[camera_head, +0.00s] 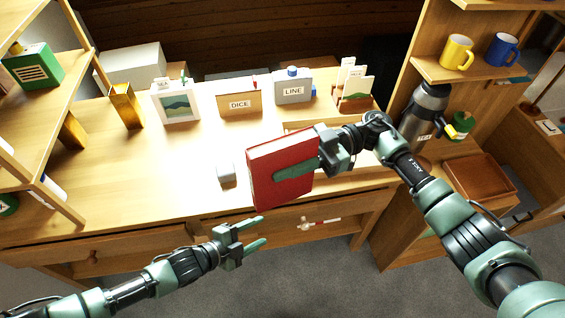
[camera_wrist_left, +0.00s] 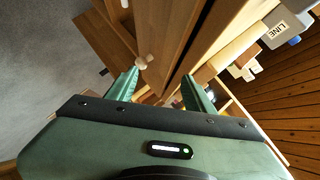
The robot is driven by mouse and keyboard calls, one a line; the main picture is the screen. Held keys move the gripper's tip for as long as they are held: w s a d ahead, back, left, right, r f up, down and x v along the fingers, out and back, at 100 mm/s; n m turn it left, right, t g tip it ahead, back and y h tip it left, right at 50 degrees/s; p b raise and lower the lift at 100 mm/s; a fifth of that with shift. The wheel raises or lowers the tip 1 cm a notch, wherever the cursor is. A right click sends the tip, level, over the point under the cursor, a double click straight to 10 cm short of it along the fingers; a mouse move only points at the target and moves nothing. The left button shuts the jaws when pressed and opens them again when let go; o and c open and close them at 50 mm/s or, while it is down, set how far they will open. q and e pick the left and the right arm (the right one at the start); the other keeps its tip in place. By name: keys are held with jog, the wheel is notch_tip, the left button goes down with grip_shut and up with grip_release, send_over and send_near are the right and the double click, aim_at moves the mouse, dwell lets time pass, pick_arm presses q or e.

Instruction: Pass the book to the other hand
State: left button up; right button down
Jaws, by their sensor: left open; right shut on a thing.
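The red book (camera_head: 279,172) is upright and slightly tilted above the front part of the desk. My right gripper (camera_head: 302,170) is shut on the book, one green finger lying across its cover from the right. My left gripper (camera_head: 254,234) is open and empty, below and a little left of the book, in front of the desk's edge. The left gripper's two fingers also show spread apart in the left wrist view (camera_wrist_left: 167,88), with nothing between them. I cannot make out the book in that view.
On the desk (camera_head: 185,165) stand a DICE box (camera_head: 240,104), a LINE box (camera_head: 293,91), a picture card (camera_head: 176,106) and a card holder (camera_head: 353,100) at the back. A small grey object (camera_head: 226,174) lies left of the book. Shelves flank both sides.

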pick_arm(q)
jog(key=s+a+f+n+g+y, duration=0.1)
jog(key=s+a+f+n+y, duration=0.3)
jog(key=f, duration=0.6)
jog(key=s+a+f+n+g+y, duration=0.1)
jog(key=s+a+f+n+y, duration=0.1)
jog(key=s+a+f+n, duration=0.65)
jog(key=s+f+n+g+y, duration=0.1)
jog(key=s+f+g, duration=0.1)
jog(key=s+f, duration=0.2)
jog(key=s+a+f+n+g+y, duration=0.1)
jog(key=s+f, duration=0.3)
jog(key=s, duration=0.7)
jog(key=s+f+n+g+y, duration=0.1)
jog(key=s+f+n+g, duration=0.1)
jog(key=s, duration=0.5)
notch_tip(320, 180, down, 2)
jog(key=shift+s+a+f+n+g, duration=0.2)
jog(key=shift+s+a+n+g, duration=0.2)
jog(key=shift+n, duration=0.25)
jog(key=shift+w, duration=0.1)
